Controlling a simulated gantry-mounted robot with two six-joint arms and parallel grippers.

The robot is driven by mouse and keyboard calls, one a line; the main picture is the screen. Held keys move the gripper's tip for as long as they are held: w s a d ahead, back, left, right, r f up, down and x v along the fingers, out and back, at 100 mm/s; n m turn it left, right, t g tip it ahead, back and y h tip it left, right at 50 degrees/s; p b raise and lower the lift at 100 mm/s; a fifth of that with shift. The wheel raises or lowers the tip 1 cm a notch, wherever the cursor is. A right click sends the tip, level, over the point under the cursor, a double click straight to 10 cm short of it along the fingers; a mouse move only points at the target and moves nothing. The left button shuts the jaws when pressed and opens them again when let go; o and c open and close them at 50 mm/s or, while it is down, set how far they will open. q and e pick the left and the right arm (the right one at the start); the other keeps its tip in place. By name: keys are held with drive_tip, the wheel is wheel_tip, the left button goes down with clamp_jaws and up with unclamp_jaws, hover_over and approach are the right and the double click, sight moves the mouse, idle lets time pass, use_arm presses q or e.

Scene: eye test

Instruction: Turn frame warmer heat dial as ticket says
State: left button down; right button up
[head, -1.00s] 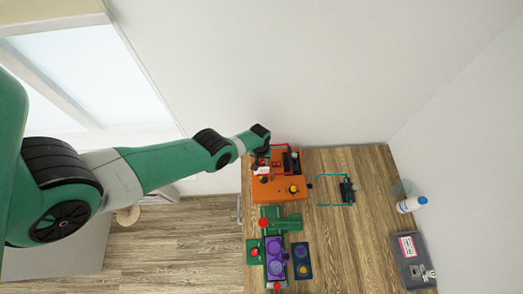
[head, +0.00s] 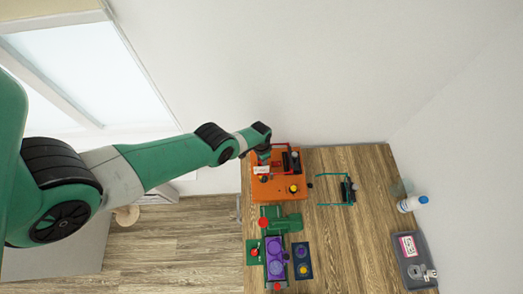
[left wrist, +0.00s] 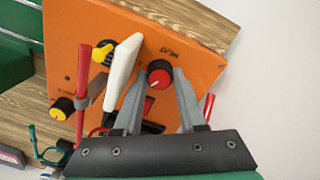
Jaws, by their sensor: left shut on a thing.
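The frame warmer (head: 270,190) is an orange box at the back left of the wooden table; its orange top also fills much of the left wrist view (left wrist: 95,35). The heat dial (left wrist: 160,74) is a red-topped knob with a black skirt and a pale pointer line, beside the printed word HEAT. My left gripper (left wrist: 161,82) has one finger on each side of it and is shut on it. In the head view my left gripper (head: 263,154) is over the warmer, and its fingertips are hard to see. I cannot tell which item is the ticket. My right gripper is not in view.
A white upright piece (left wrist: 123,70) and a red bar (left wrist: 83,95) stand close beside the fingers. A yellow-topped knob (left wrist: 62,108) is further left. A green device (head: 281,222), teal frame (head: 336,204), white bottle (head: 412,203) and grey tray (head: 423,267) with a pink-edged card (head: 408,246) share the table.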

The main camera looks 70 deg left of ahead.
use_arm(q)
drive_tip(key=shift+m, duration=0.5)
drive_tip(key=shift+c, duration=2.4)
unclamp_jaws()
